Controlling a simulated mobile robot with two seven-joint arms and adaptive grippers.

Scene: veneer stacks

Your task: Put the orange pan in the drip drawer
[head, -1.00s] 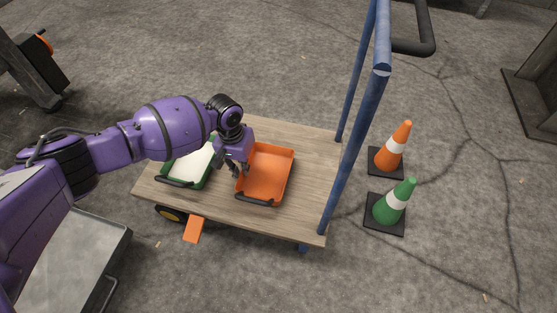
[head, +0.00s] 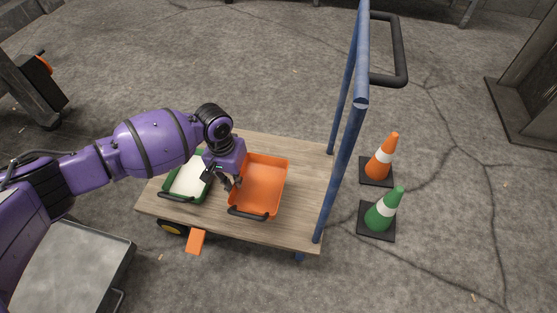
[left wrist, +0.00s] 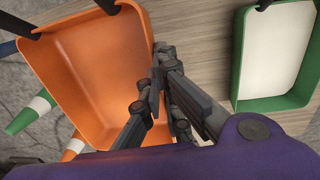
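The orange pan (head: 262,182) lies on the wooden deck of a cart, its dark handle at the near edge. It also shows in the left wrist view (left wrist: 95,65). My left gripper (head: 229,185) points down at the pan's left wall. In the left wrist view its fingers (left wrist: 156,75) are close together at the pan's rim, one over the inside and one along the outside. I cannot tell whether they grip the wall. A grey metal tray-like surface (head: 70,272) with a bar is at the lower left; I cannot tell if it is the drip drawer. My right gripper is out of view.
A green pan with a pale inside (head: 188,181) lies left of the orange one on the cart deck (head: 295,220). Blue posts (head: 345,160) rise at the cart's right end. An orange cone (head: 382,158) and a green cone (head: 384,210) stand beyond them.

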